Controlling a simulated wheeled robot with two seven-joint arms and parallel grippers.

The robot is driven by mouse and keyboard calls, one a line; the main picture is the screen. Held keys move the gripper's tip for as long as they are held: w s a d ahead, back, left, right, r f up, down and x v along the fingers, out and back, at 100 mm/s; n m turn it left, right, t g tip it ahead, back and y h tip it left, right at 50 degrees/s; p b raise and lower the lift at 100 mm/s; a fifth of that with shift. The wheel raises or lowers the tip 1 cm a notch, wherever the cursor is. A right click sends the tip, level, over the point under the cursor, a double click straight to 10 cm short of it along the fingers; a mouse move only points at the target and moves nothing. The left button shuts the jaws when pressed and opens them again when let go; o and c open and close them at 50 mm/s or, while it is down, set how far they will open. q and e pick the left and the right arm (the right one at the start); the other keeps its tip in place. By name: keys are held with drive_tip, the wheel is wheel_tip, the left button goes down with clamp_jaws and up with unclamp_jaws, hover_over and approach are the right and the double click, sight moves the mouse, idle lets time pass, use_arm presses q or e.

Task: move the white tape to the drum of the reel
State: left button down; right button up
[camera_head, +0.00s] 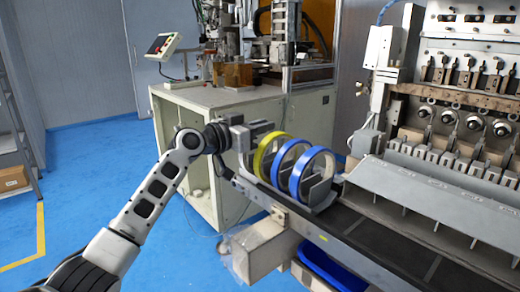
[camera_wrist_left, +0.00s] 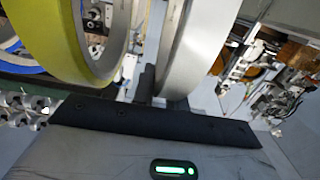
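The white tape (camera_wrist_left: 197,48) is a broad pale ring standing upright in the left wrist view, close to the camera. Beside it on the left stands a yellow tape (camera_wrist_left: 62,50), with a gap between them. In the head view my left gripper (camera_head: 258,134) is at the left end of the row of tapes, next to the yellow tape (camera_head: 261,155). The white tape is mostly hidden there by the gripper. I cannot tell whether the fingers are closed on it. The reel's drum is not clearly identifiable. My right gripper is out of view.
Two blue tapes (camera_head: 317,151) stand right of the yellow one in a grey rack (camera_head: 322,205) on the dark conveyor rail (camera_head: 375,242). The large winding machine (camera_head: 452,185) borders the right. A cream cabinet (camera_head: 190,135) stands behind the gripper. The blue floor (camera_head: 85,165) at left is mostly open.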

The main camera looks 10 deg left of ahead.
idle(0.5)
use_arm(q)
drive_tip(key=shift+r, duration=0.15)
drive_tip(key=shift+r+p, duration=2.7)
drive_tip(key=shift+r, duration=1.45)
